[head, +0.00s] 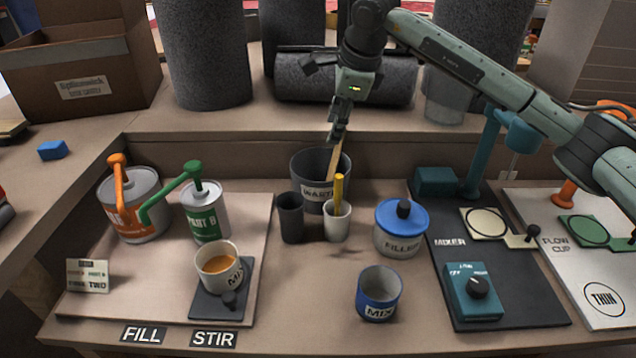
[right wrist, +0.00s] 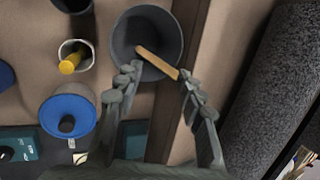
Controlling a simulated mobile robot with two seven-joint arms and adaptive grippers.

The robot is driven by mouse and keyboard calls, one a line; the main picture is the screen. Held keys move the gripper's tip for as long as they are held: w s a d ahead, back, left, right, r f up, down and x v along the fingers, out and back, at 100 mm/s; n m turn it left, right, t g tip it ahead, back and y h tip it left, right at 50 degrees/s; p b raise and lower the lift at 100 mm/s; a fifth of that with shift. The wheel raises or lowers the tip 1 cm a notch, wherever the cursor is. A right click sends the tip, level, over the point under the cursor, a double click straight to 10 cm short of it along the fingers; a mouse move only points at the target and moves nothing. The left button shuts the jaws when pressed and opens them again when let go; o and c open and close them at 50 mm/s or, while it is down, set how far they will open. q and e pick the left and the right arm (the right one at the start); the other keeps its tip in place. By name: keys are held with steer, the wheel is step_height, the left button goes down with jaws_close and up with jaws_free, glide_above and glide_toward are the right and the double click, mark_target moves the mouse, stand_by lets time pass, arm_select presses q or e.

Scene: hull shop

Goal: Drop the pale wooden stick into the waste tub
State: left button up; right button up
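The pale wooden stick (head: 335,161) stands tilted in the dark grey waste tub (head: 306,165), its lower end inside and its upper end above the rim. In the right wrist view the stick (right wrist: 157,63) slants across the tub (right wrist: 122,45) toward one fingertip. My right gripper (head: 338,132) is just above the tub, pointing down. In the right wrist view its fingers (right wrist: 160,74) are spread wide apart, with the stick's upper end close to the right finger; I cannot tell whether they touch. My left gripper is not in view.
In front of the tub stand a dark cup (head: 290,220) and a pale cup (head: 338,226) holding a yellow stick. A blue-lidded filler pot (head: 400,232) and a blue mix cup (head: 378,296) stand nearby. A raised ledge (head: 240,122) with grey rolls lies behind.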

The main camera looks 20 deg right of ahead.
steer(key=v, duration=1.1)
steer(key=shift+s+r, duration=0.2)
steer(key=shift+r, duration=0.15)
